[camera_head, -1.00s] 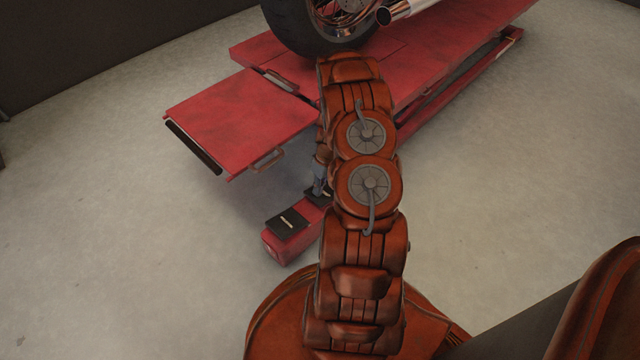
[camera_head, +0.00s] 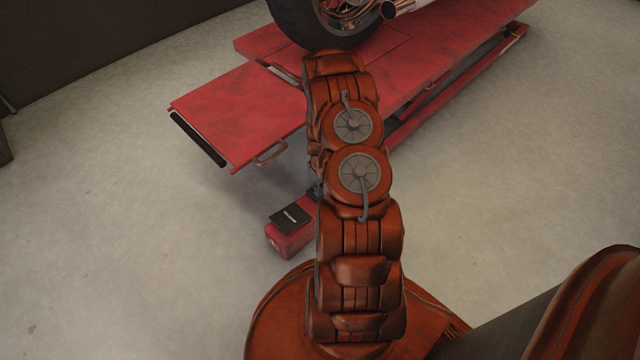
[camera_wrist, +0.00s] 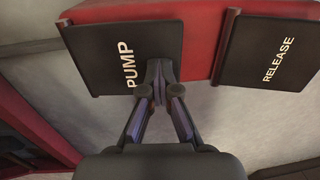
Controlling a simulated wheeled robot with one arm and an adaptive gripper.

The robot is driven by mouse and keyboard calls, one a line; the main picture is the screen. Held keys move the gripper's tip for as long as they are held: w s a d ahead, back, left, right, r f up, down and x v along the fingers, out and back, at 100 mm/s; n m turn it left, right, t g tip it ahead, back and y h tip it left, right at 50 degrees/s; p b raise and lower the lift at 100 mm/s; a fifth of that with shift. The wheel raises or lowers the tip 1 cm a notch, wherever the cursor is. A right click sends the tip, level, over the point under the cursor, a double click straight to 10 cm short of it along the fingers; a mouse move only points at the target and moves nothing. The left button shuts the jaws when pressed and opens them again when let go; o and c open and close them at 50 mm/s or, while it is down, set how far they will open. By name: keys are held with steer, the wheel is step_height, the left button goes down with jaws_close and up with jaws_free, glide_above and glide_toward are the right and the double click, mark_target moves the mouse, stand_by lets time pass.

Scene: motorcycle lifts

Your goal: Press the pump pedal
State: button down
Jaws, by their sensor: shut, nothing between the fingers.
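The black pump pedal, marked PUMP, shows in the wrist view (camera_wrist: 105,58) on a red pedal box (camera_wrist: 203,40). The black release pedal (camera_wrist: 270,52), marked RELEASE, is to its right. My gripper (camera_wrist: 157,70) is shut and empty. Its fingertips overlap the right lower part of the pump pedal in the picture; I cannot tell whether they touch it. In the head view, the red box (camera_head: 287,243) with one black pedal (camera_head: 290,218) shows left of my arm. My arm hides the rest of the box and nearly all of the gripper.
A red motorcycle lift (camera_head: 240,115) with a low ramp and side handle (camera_head: 270,154) stands behind the pedal box. A motorcycle wheel (camera_head: 310,25) rests on it. Grey floor (camera_head: 120,240) is clear to the left and right.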

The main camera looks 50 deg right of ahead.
steer(key=shift+a+f, duration=0.2)
steer(key=shift+f, duration=0.2)
steer(key=shift+r, duration=0.1)
step_height(320, 180, up, 14)
steer(key=p, duration=0.4)
steer(key=shift+d, duration=0.3)
stand_by(0.5)
